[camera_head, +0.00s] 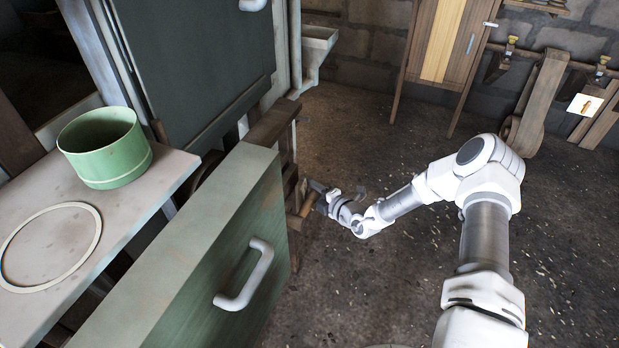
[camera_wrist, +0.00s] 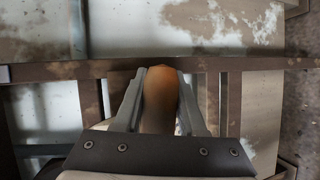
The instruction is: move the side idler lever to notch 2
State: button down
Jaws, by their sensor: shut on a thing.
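In the wrist view, a rounded orange-brown handle (camera_wrist: 160,102), which looks like the side idler lever's grip, lies between the two grey fingers of my gripper (camera_wrist: 162,74). My gripper is shut on it, with a finger along each side. In the head view, my gripper (camera_head: 314,189) reaches to the side of the machine, just right of the green drawer-like panel. The notches cannot be told apart in either view.
A rusty horizontal bar (camera_wrist: 60,71) crosses just beyond the handle. The green panel (camera_head: 235,250) with a white handle (camera_head: 246,277) stands left of my arm. A green pot (camera_head: 106,150) and a flat ring (camera_head: 50,247) rest on a side table.

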jog(key=shift+s+f, duration=0.1)
jog(key=c, duration=0.5)
grip_release()
jog(key=p+v, duration=0.3)
jog(key=v, duration=1.4)
jog(key=shift+d+p, duration=0.2)
jog(key=shift+p, duration=0.15)
jog(key=shift+s, duration=0.1)
